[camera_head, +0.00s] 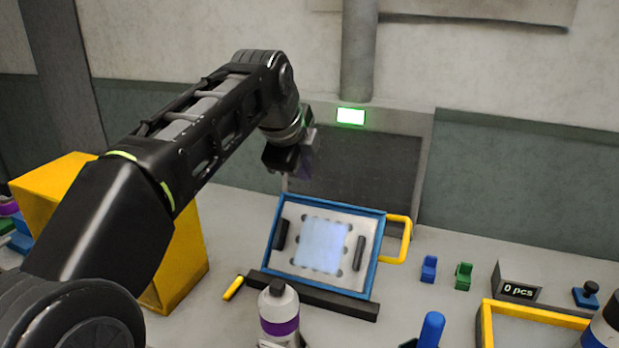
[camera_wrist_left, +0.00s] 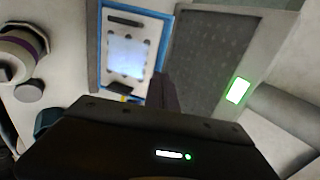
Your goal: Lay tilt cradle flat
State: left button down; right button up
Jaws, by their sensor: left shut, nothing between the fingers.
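The tilt cradle is a blue-framed panel (camera_head: 375,262) that stands tilted in the middle of the bench in the head view, on a dark bar (camera_head: 330,300) along its near edge. A light blue sheet (camera_head: 322,245) lies on its pale plate between two black bars. A yellow handle (camera_head: 404,240) sticks out on its right side. The cradle also shows in the left wrist view (camera_wrist_left: 103,40). My left gripper (camera_head: 306,165) is shut and empty, above and behind the cradle's top edge, apart from it. My right gripper is not in view.
A dark grille (camera_head: 370,170) with a green-lit display (camera_head: 350,116) stands behind the cradle. A purple-banded bottle (camera_head: 280,312) stands in front. A yellow box (camera_head: 185,265) is left; blue (camera_head: 429,268) and green (camera_head: 464,275) clips, a counter (camera_head: 516,285) and a yellow-rimmed tray (camera_head: 487,325) are right.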

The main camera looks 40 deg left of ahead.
pick_arm(q)
jog(key=x, duration=1.3)
jog(key=shift+w+a+r+p, duration=0.1)
jog(key=shift+w+r+p, duration=0.05)
jog(key=shift+w+p, duration=0.25)
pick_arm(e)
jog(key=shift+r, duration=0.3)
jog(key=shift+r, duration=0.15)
